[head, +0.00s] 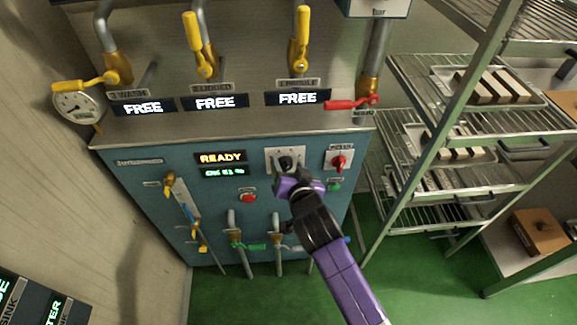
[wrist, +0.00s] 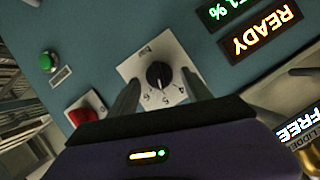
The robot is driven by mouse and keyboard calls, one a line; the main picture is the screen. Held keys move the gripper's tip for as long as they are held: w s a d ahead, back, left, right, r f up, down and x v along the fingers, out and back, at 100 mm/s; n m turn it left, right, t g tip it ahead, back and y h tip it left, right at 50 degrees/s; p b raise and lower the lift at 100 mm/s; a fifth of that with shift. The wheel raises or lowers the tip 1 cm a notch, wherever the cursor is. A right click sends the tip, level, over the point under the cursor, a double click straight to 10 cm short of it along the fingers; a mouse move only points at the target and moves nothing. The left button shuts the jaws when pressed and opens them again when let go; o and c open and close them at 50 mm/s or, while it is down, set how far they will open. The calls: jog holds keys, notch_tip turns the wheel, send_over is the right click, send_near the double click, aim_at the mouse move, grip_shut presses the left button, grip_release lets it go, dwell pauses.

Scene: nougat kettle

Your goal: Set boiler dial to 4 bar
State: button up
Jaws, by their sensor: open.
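The boiler dial is a round black knob (wrist: 158,75) on a white square plate (wrist: 137,66) with printed numbers. It also shows in the head view, where the plate (head: 271,158) is partly behind my gripper. A pale pointer mark shows on the knob, but I cannot tell surely which number it meets. My gripper (head: 290,172) is open in front of the dial. In the wrist view its two fingers (wrist: 160,78) stand on either side of the knob. I cannot tell whether either finger touches it.
A red knob (head: 339,162) and a green button (head: 334,186) sit right of the dial. The display (head: 221,158) at its left reads READY. A red button (head: 248,197) and several valve levers are below and left. A metal rack (head: 420,150) stands at right.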

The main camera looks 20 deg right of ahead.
jog(key=shift+c, duration=0.5)
grip_shut()
jog(key=shift+a+n, duration=0.1)
jog(key=shift+n, duration=0.2)
jog(key=shift+w+a+n+g+h+b, duration=0.1)
jog(key=shift+a+n+g+h+b, duration=0.15)
jog(key=shift+n+h, duration=0.6)
jog(key=shift+a+n+g+h+b, duration=0.2)
jog(key=shift+n+g+h+b, duration=0.4)
jog(key=shift+n+h, duration=0.85)
jog(key=shift+n+y, duration=0.3)
jog(key=shift+n, duration=0.1)
